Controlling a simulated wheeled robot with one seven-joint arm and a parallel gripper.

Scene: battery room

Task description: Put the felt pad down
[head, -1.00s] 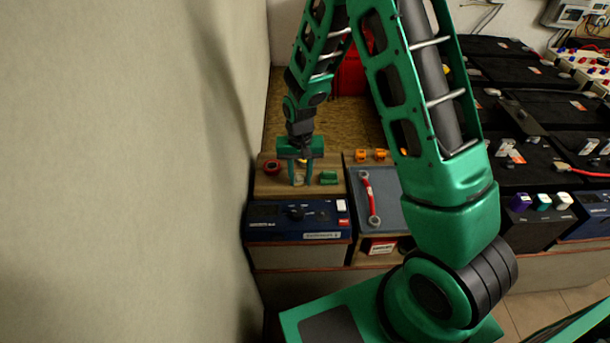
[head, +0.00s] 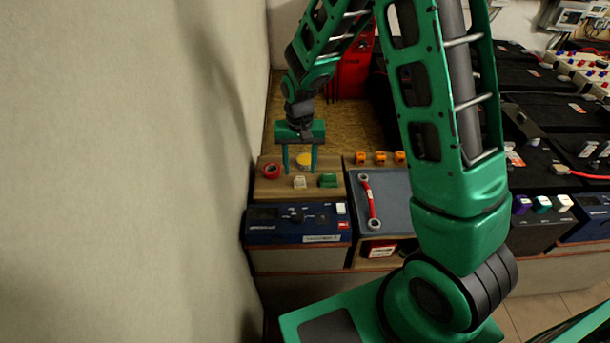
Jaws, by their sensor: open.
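A small whitish block (head: 299,182), which may be the felt pad, lies on the brown board (head: 262,190) behind the blue unit. My gripper (head: 300,172) is open and empty, fingers pointing down. In the picture its fingertips are just above the whitish block and apart from it. A round yellow piece (head: 303,159) shows between the fingers, seemingly behind them. A green block (head: 328,180) lies to the right and a red ring (head: 271,170) to the left on the same board.
A blue unit (head: 295,225) stands in front of the board. A plain wall (head: 130,170) rises close on the left. Black batteries (head: 545,115) fill the right.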

